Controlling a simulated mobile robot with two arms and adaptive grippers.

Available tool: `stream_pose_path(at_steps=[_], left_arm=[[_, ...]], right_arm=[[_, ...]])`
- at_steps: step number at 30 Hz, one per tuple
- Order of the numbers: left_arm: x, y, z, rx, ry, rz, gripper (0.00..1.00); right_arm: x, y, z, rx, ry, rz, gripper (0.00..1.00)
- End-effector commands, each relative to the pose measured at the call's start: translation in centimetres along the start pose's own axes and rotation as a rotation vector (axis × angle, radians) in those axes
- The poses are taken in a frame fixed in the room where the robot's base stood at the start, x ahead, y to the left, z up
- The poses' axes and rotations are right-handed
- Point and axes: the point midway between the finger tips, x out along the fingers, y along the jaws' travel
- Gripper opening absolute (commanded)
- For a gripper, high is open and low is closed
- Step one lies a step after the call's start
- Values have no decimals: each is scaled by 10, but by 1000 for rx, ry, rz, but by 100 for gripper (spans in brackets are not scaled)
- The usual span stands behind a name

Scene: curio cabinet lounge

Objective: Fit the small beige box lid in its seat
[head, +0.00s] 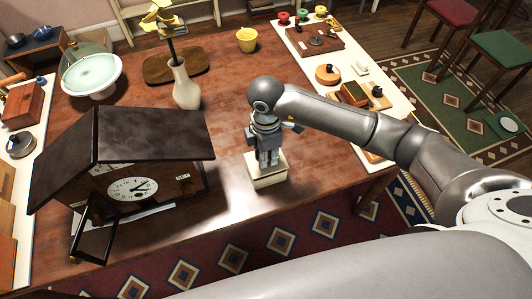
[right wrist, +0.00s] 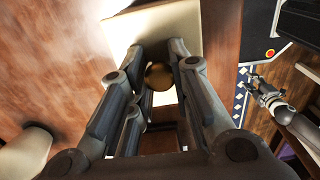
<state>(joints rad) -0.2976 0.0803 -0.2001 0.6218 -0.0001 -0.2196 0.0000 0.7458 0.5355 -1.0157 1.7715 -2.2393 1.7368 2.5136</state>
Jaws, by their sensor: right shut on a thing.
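The small beige box (head: 270,182) stands upright on the brown table, right of the clock house. My right gripper (head: 265,160) points down right over its top. In the right wrist view, my right gripper (right wrist: 158,78) is shut on the round brass knob (right wrist: 159,74) of the pale box lid (right wrist: 124,32). The fingers hide part of the lid. I cannot tell whether the lid sits fully down in its seat.
A clock house (head: 133,188) with a dark roof stands at left. A cream vase (head: 186,88), a yellow cup (head: 247,40) and a cake stand (head: 92,75) stand farther back. A white tray (head: 345,75) with several objects runs along the right. The table's front edge is close.

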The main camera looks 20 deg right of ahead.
Motion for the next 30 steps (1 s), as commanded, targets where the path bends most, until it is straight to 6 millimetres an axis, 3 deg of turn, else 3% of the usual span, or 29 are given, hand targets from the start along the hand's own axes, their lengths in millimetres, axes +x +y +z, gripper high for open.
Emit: stream_pose_path(at_steps=[16, 30], left_arm=[[0, 0, 4, 0, -6, 0, 42], [10, 1, 5, 0, -6, 1, 42]], right_arm=[[1, 0, 0, 0, 0, 0, 0], [15, 0, 0, 0, 0, 0, 0]])
